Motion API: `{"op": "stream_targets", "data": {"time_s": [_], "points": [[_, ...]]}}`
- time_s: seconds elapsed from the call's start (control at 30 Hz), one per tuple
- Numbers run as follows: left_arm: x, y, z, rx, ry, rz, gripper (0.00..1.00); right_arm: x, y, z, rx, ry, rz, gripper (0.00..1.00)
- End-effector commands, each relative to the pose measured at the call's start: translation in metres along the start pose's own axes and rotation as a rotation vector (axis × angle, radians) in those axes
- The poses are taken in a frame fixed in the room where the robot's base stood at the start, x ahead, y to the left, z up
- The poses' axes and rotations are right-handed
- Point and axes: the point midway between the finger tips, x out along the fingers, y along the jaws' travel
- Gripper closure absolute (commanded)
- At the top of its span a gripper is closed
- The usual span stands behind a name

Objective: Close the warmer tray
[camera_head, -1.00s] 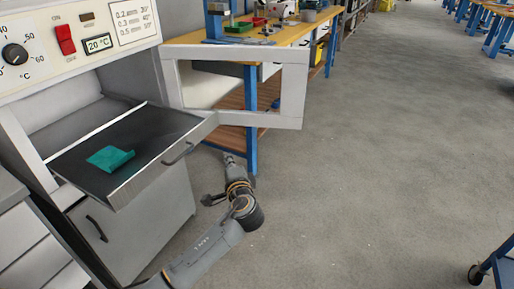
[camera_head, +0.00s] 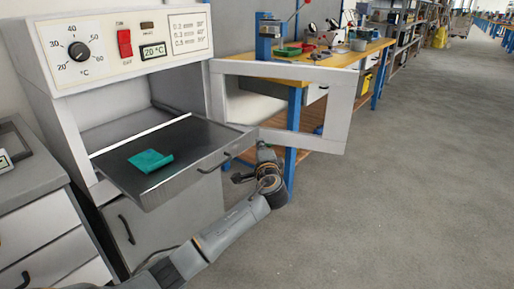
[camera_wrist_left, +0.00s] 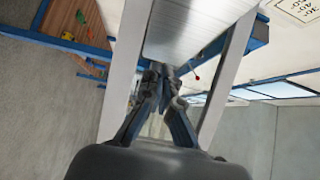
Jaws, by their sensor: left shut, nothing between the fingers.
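The warmer tray (camera_head: 178,190) is pulled out of the white warmer cabinet (camera_head: 62,88). It is a shallow grey drawer with a dark handle (camera_head: 214,164) on its front. A folded teal cloth (camera_head: 150,160) lies in it. The warmer's framed door (camera_head: 340,122) stands swung open to the right. My left gripper (camera_head: 264,152) is by the right end of the tray's front, and I cannot tell whether it touches. In the left wrist view its fingers (camera_wrist_left: 160,72) are together and empty, close to a pale panel (camera_wrist_left: 190,32). My right gripper is out of view.
A workbench (camera_head: 340,60) with blue legs stands behind the open door. A closed cupboard (camera_head: 165,235) is below the tray. A grey-topped drawer unit (camera_head: 42,235) stands at the left. The floor (camera_head: 410,200) at the right is clear.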

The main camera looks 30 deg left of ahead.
Motion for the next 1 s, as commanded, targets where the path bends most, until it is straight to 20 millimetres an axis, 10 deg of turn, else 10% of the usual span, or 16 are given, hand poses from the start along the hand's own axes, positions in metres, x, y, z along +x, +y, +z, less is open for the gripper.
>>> {"op": "stream_targets", "data": {"time_s": [0.67, 1.0], "points": [[0.012, 0.0, 0.012, -0.001, 0.001, 0.0, 1.0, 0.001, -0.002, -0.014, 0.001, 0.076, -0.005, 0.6], [0.048, -0.001, 0.049, 0.0, -0.005, 0.001, 1.0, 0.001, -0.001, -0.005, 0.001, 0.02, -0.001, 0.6]]}}
